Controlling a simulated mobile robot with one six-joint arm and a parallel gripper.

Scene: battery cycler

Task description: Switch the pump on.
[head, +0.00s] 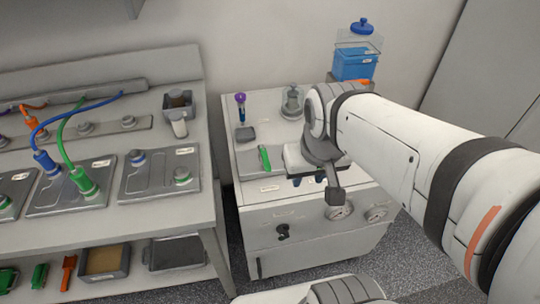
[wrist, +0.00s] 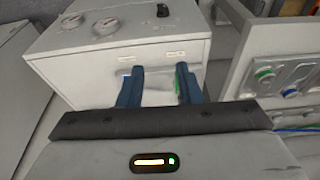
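A light grey cabinet (head: 300,249) stands in the middle of the head view. Its front carries a black knob (head: 283,231) at left and two round gauges (head: 340,212) at right. The knob also shows at the top of the wrist view (wrist: 163,10), with the gauges to its left. Small labels are too blurred to read, so I cannot tell which control is the pump's. My gripper (head: 309,181) hangs over the front part of the cabinet top, apart from the knob. Its two blue fingers (wrist: 160,72) are spread with nothing visibly held between them.
On the cabinet top are a green item (head: 264,158), a purple-capped tube (head: 241,106) and a glass vessel (head: 292,102). A blue container (head: 353,64) stands behind. The left bench (head: 150,222) holds cabled plates; a narrow floor gap separates it from the cabinet.

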